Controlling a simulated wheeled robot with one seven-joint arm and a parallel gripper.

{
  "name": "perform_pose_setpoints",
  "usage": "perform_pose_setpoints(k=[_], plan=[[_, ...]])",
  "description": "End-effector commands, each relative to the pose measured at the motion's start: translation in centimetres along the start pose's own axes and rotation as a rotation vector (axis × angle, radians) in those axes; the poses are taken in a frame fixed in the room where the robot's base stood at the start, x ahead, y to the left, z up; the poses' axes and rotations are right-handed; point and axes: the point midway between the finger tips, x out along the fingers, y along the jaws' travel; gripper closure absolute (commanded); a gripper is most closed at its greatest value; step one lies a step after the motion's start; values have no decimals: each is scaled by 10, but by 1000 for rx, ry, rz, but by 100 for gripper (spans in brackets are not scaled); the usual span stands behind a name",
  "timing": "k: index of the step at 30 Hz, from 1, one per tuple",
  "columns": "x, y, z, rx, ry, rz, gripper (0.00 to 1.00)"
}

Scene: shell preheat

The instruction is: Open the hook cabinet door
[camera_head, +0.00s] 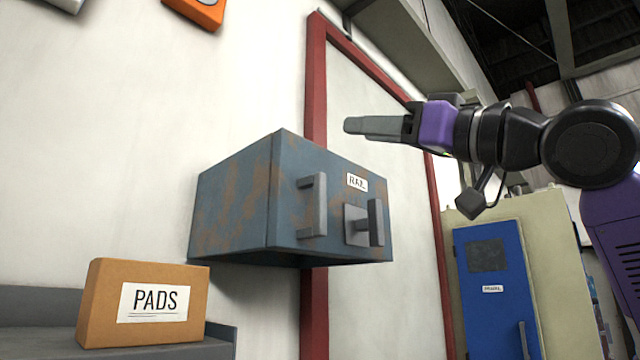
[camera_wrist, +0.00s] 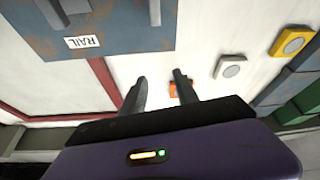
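A blue-grey, rust-stained wall cabinet (camera_head: 235,205) with a "RAIL" label hangs at the centre of the head view. Its front shows a bar handle (camera_head: 320,205) and a latch lever (camera_head: 375,222) on a plate; the door looks shut. The cabinet also shows upside down at the upper left of the wrist view (camera_wrist: 130,30). I see no label reading "hook". My gripper (camera_head: 350,125) is above and to the right of the cabinet, apart from it, pointing left. In the wrist view its two fingers (camera_wrist: 160,85) are spread, with nothing between them.
A box marked "PADS" (camera_head: 145,305) stands on a grey shelf (camera_head: 35,325) at the lower left. A red frame (camera_head: 315,90) runs behind the wall cabinet. A tall cabinet with a blue door (camera_head: 495,275) stands at the right; its label is too small to read. The space before the wall cabinet looks clear.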

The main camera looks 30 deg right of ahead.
Motion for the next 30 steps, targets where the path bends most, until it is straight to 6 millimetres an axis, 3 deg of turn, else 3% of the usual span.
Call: perform_pose_setpoints(k=[2, 4, 9, 14, 30], plan=[[6, -13, -1, 5, -86, -11, 64], [8, -20, 12, 37, -179, -18, 64], [2, -14, 54, 141, -348, -8, 64], [-1, -13, 68, 173, -406, 8, 64], [63, -14, 93, 179, -402, 10, 64]])
